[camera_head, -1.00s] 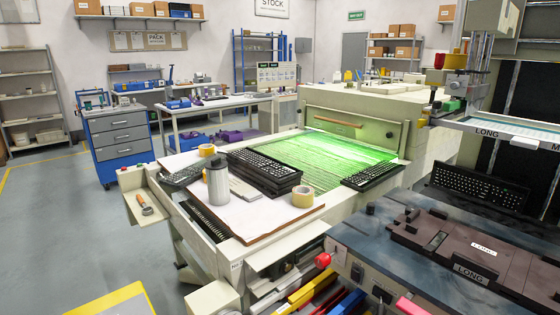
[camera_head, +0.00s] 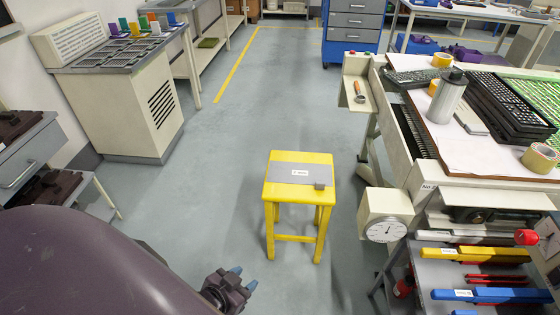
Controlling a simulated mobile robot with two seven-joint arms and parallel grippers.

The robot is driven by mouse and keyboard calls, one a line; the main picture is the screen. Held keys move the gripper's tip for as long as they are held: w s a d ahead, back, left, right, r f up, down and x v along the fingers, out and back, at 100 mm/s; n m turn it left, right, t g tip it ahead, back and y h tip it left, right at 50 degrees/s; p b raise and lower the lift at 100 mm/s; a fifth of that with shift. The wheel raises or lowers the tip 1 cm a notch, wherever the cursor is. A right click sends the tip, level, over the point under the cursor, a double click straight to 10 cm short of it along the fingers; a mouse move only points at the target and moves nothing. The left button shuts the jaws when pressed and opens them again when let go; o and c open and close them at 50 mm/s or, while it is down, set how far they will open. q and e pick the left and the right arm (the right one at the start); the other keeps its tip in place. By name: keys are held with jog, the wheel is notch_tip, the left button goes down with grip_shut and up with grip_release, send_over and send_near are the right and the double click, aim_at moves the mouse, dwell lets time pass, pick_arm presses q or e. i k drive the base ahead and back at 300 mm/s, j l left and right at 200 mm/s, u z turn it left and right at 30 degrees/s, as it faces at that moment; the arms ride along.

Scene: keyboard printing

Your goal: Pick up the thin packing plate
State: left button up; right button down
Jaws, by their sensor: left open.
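A flat grey plate (camera_head: 293,173) with a small white label and a dark block at its right end lies on top of a yellow stool (camera_head: 300,220). The label is too small to read; this looks like the thin packing plate. My left gripper (camera_head: 244,278), with blue fingertips, is open at the bottom of the view, below and left of the stool. It is apart from the plate and empty. My right gripper is not in view.
To the right stands a machine with a white dial (camera_head: 384,231) and a bench (camera_head: 458,158) bearing keyboards, a flask and tape. Coloured bars (camera_head: 490,295) lie at lower right. A cream cabinet (camera_head: 125,110) stands at left. Floor around the stool is clear.

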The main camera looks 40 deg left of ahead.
aim_at(320, 176)
jog(key=u, duration=0.9)
jog(key=i+j+z, duration=0.1)
jog(key=z, duration=0.4)
jog(key=i+j+z, duration=0.25)
jog(key=j, duration=0.15)
jog(key=j+z, duration=0.25)
jog(key=j, duration=0.15)
jog(key=i+j, duration=0.1)
jog(key=j, duration=0.3)
jog(key=i+j, duration=0.1)
jog(key=j, duration=0.3)
jog(key=i+j+z, duration=0.1)
jog(key=j, duration=0.3)
jog(key=i+j, duration=0.15)
jog(key=j, duration=0.3)
jog(key=i+j+z, duration=0.1)
jog(key=j, duration=0.3)
